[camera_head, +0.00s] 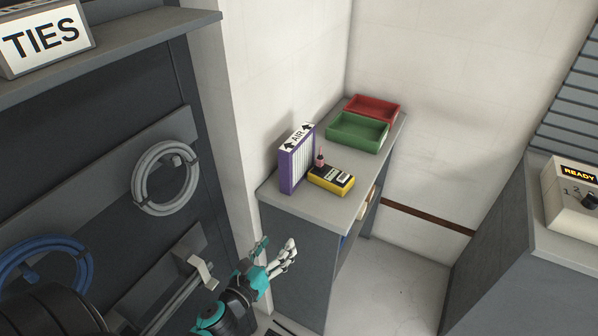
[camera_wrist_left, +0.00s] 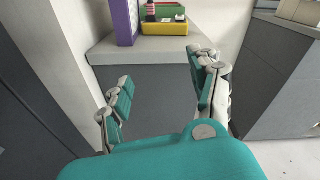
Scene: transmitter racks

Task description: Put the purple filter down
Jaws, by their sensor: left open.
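The purple filter (camera_head: 286,170) stands upright on the grey counter (camera_head: 325,208), near its left edge by the wall. Its top label reads AIR with arrows. It also shows in the left wrist view (camera_wrist_left: 126,22), at the top, cut off by the frame. My left gripper (camera_head: 277,249) is open and empty, in front of the counter and below its top, apart from the filter. In the left wrist view its two fingers (camera_wrist_left: 160,90) are spread, with the counter's front between them. My right gripper is not in view.
A yellow meter (camera_head: 331,180) with a dark red-topped item (camera_head: 320,158) stands right beside the filter. Green (camera_head: 357,132) and red (camera_head: 372,108) trays sit at the counter's back. A READY box (camera_head: 572,190) is at right. The counter's front corner is clear.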

